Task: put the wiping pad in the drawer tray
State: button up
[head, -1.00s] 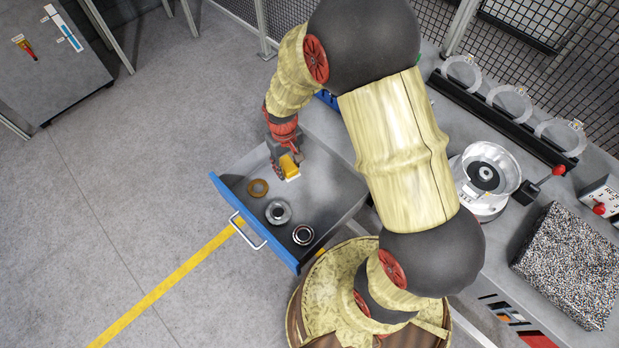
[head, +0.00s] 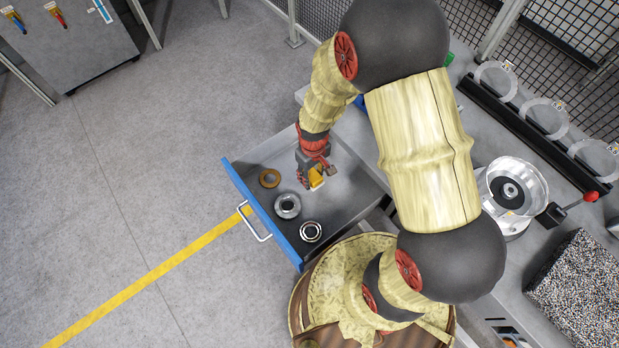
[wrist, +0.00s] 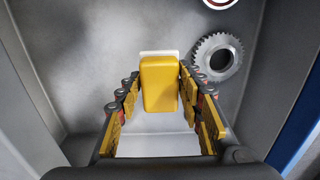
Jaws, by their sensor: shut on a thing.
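The wiping pad (wrist: 160,84) is a yellow block with a white underside. It sits between the two fingers of my gripper (wrist: 158,95) in the wrist view, and the fingers press on its sides. In the head view the pad (head: 316,178) shows yellow at the tip of my gripper (head: 309,180), over the inside of the drawer tray (head: 351,190). The drawer tray is grey, pulled open, with a blue front. Whether the pad's underside touches the tray floor I cannot tell.
A worktop with a metal bowl-shaped fixture (head: 510,187) stands at right.

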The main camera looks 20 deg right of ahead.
jog(key=w+f, duration=0.1)
jog(key=f, duration=0.1)
jog(key=w+f+b, duration=0.1)
jog(key=w+f, duration=0.1)
jog(key=shift+w+f, duration=0.15)
jog(key=shift+w+f+b, duration=0.15)
jog(key=shift+f+b, duration=0.5)
jog(key=shift+f, duration=1)
jog(key=shift+f, duration=0.2)
jog(key=o, duration=1.1)
